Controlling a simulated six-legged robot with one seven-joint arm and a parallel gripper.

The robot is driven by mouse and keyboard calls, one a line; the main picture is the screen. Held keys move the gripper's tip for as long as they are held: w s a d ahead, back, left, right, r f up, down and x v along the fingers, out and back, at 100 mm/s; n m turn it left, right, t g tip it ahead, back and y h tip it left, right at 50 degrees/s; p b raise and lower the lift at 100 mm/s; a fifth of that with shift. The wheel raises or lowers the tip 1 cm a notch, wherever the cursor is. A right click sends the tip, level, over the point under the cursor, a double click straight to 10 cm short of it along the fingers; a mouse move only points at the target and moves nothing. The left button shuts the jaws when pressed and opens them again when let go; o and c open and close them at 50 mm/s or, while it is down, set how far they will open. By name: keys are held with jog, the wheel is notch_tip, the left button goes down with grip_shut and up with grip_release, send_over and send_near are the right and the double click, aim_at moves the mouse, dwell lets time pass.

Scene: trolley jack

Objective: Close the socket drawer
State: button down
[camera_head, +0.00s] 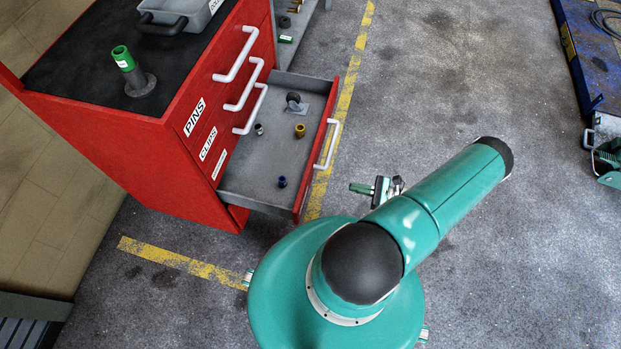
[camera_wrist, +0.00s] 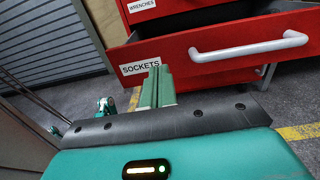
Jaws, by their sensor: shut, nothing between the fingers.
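The socket drawer is the lowest drawer of the red cabinet, pulled out. In the head view its grey tray (camera_head: 250,182) holds a few sockets, and its white handle (camera_head: 328,145) is on the red front. In the wrist view the red front (camera_wrist: 215,68) carries a SOCKETS label (camera_wrist: 140,67) and the white handle (camera_wrist: 250,49). My gripper (camera_head: 356,188) is shut and empty, to the right of the drawer front in the head view. In the wrist view its green fingertips (camera_wrist: 158,72) overlap the front's lower edge near the label; I cannot tell whether they touch.
The red cabinet (camera_head: 140,160) has shut drawers above, with white handles. On its black top are a green-and-grey tool (camera_head: 133,72) and a grey bin (camera_head: 180,14).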

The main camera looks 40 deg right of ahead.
send_near(309, 177)
jog(key=x, duration=0.6)
jog(key=shift+w+a+r, duration=0.1)
jog(key=shift+a+r, duration=0.3)
jog(key=shift+a, duration=0.15)
jog(key=shift+w, duration=0.1)
